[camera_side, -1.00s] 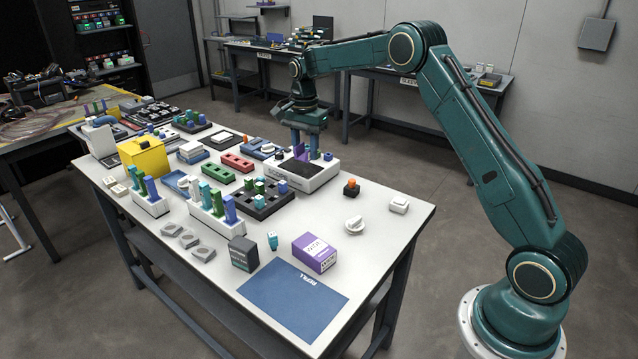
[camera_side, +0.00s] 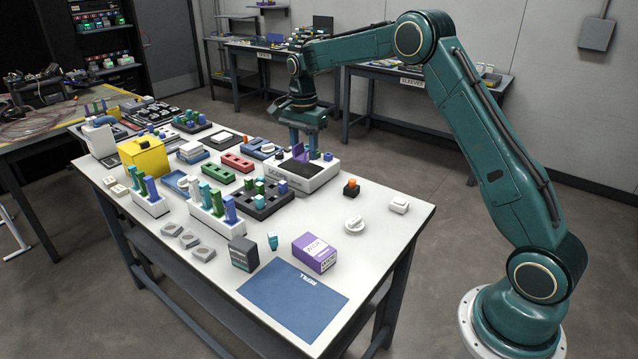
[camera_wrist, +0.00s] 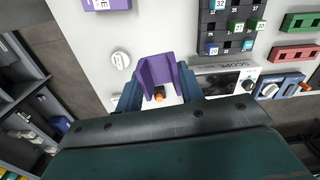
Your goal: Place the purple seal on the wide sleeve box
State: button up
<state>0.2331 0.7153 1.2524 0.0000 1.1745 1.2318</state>
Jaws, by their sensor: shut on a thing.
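My gripper (camera_wrist: 158,82) is shut on a purple seal (camera_wrist: 157,70), an angular piece held between its blue fingers. In the side view the purple seal (camera_side: 299,152) shows at my fingertips, over or beside a white device with a dark top (camera_side: 325,176); I cannot tell whether they touch. A purple and white box (camera_side: 314,253), probably the wide sleeve box, stands near the table's front edge, behind the blue mat. Its purple edge shows at the top of the wrist view (camera_wrist: 107,4), apart from my gripper.
A dark box (camera_side: 243,254) and a small teal piece (camera_side: 272,241) stand left of the purple box. A white round knob (camera_side: 354,224), an orange-topped piece (camera_side: 351,187) and a white block (camera_side: 399,204) lie on the right side. The blue mat (camera_side: 293,301) is bare.

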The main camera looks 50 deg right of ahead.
notch_tip(320, 180, up, 4)
jog(key=m, duration=0.1)
send_over(314, 246)
jog(key=shift+f, duration=0.1)
jog(key=shift+f, duration=0.1)
notch_tip(314, 246, down, 20)
jog(key=shift+r, duration=0.1)
dwell(0.9)
jog(key=o, duration=1)
